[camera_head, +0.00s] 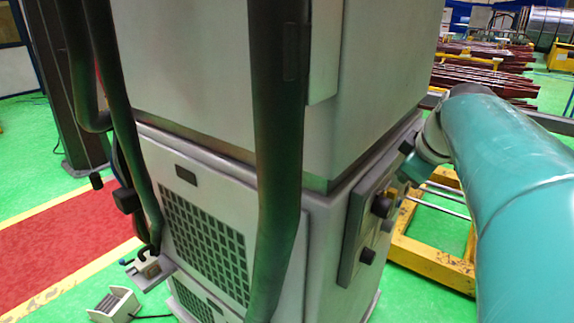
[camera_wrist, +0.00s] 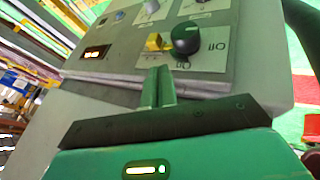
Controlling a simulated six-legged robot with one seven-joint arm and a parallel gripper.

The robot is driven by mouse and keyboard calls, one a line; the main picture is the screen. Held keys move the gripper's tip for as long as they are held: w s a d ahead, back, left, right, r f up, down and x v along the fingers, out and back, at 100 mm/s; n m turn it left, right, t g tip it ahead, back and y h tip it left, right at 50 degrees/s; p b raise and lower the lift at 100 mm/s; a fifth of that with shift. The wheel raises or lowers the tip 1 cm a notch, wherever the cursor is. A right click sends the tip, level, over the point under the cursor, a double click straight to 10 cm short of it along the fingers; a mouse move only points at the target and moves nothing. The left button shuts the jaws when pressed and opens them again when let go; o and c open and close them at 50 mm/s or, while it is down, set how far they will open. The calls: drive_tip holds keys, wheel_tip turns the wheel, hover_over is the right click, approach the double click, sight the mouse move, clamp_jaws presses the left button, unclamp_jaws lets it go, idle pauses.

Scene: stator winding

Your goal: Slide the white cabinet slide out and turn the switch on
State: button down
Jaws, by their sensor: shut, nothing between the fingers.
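A grey-white cabinet (camera_head: 215,75) stands in the middle of the head view, with a control panel (camera_head: 352,225) on its right side bearing black knobs (camera_head: 381,206). In the head view the fingertips are hidden by my arm and the cabinet. I cannot tell which part is the slide.
Thick dark hoses (camera_head: 280,150) run down the cabinet's front. A vent grille (camera_head: 207,240) is low on the front. A yellow frame (camera_head: 435,250) stands on the green floor to the right, under my arm.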

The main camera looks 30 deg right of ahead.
drive_tip(key=s+a+r, duration=0.1)
drive_tip(key=s+r, duration=0.1)
drive_tip(key=s, duration=0.3)
approach(395, 191)
drive_tip(key=a, duration=0.2)
drive_tip(key=x, duration=0.5)
drive_tip(key=a+x, duration=0.1)
drive_tip(key=x, duration=0.2)
drive_tip(key=shift+w+a, duration=0.1)
drive_tip(key=shift+w, duration=0.25)
drive_tip(key=shift+s+d+r, duration=0.1)
drive_tip(key=shift+s+d, duration=0.1)
drive_tip(key=shift+s, duration=0.35)
drive_tip(key=shift+s+d, duration=0.25)
drive_tip(key=shift+s, duration=0.3)
drive_tip(key=shift+w+d, duration=0.25)
drive_tip(key=shift+d, duration=0.2)
drive_tip(key=shift+w+d, duration=0.25)
drive_tip(key=shift+d, duration=0.25)
drive_tip(key=shift+s+d+r, duration=0.1)
drive_tip(key=shift+r, duration=0.2)
